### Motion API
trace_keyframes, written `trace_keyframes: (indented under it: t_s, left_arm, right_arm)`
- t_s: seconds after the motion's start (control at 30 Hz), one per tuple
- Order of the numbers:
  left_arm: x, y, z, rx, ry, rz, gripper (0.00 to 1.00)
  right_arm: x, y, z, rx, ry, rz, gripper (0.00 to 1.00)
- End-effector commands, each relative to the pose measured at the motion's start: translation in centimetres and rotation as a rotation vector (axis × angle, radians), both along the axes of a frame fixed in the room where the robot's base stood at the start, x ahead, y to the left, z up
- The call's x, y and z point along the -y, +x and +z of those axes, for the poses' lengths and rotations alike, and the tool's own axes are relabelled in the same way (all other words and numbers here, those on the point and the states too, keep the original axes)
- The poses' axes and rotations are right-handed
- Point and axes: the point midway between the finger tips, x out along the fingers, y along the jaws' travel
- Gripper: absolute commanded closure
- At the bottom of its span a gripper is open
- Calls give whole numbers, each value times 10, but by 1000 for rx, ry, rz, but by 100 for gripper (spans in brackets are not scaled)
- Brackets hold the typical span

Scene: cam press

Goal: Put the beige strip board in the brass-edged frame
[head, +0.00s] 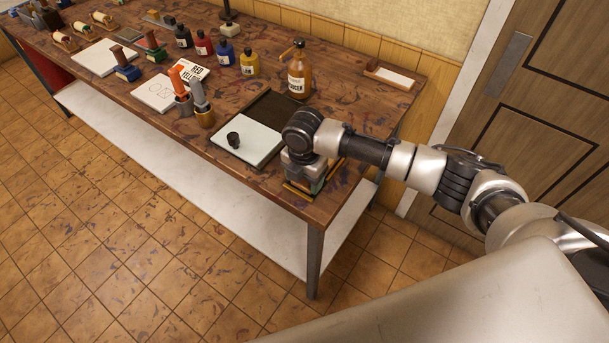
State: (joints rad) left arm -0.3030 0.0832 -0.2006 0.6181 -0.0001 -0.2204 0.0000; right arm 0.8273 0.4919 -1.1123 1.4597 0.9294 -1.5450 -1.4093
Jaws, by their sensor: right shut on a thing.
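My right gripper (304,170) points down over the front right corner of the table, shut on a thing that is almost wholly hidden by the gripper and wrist. From its place I take this to be the beige strip board, but its face does not show. Brass-coloured edges of the brass-edged frame (297,193) show just below and beside the gripper. I cannot tell whether the held thing touches the frame or is inside it. My left gripper is not in view.
Left of the gripper, a white board (246,141) carries a small black knob. Behind stands an amber bottle (299,75). The table's front edge is close.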

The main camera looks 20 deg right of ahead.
Motion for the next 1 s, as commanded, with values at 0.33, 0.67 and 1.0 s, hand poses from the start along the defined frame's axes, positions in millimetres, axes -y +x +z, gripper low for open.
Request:
trace_keyframes:
  t_s: [0.33, 0.67, 1.0]
  left_arm:
    - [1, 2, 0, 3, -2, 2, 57]
    - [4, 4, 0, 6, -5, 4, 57]
    - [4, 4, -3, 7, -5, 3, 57]
  right_arm:
    - [0, 0, -4, 1, 0, 0, 63]
    - [0, 0, -5, 1, 1, 0, 11]
    - [0, 1, 12, 4, 1, 0, 11]
